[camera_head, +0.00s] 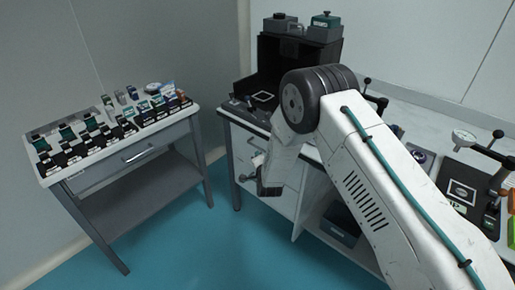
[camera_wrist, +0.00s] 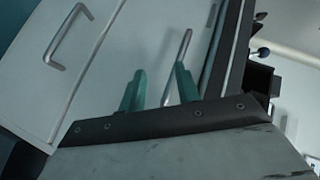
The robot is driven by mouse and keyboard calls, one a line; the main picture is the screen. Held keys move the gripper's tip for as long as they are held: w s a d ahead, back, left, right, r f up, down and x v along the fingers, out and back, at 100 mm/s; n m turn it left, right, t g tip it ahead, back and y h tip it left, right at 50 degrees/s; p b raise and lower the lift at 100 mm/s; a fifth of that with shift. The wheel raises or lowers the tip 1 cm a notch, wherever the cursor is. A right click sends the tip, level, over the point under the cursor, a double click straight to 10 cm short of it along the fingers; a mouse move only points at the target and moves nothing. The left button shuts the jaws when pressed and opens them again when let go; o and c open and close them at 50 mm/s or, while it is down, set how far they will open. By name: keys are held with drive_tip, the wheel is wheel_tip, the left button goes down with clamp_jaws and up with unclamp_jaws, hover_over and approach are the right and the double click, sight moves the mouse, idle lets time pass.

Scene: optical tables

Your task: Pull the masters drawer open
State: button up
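My gripper (camera_wrist: 160,82) has two green fingers, spread apart. In the head view my gripper (camera_head: 262,188) hangs in front of the pale drawer fronts of the right bench. A second bar handle (camera_wrist: 68,36) is on the neighbouring front to the left. No label shows which is the masters drawer. The fronts look shut, partly hidden by my arm in the head view.
A left table (camera_head: 158,133) carries several small dark boxes and has its own drawer with a handle (camera_head: 139,155). The right bench (camera_head: 235,115) bears a dark open cabinet (camera_head: 272,58) and instruments, including a dial gauge (camera_head: 464,138). Blue floor (camera_head: 190,245) between them is clear.

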sight(257, 147)
drive_tip(key=w+m+t, duration=0.1)
drive_tip(key=w, duration=0.1)
drive_tip(key=w+a+m+t, duration=0.1)
drive_tip(key=w+t, duration=0.1)
drive_tip(key=w+r+m+t, duration=0.1)
drive_tip(key=w+t, duration=0.1)
drive_tip(key=w, duration=0.1)
drive_tip(key=shift+a+m, duration=0.3)
drive_tip(key=shift+m, duration=0.1)
drive_tip(key=shift+f, duration=0.1)
clamp_jaws()
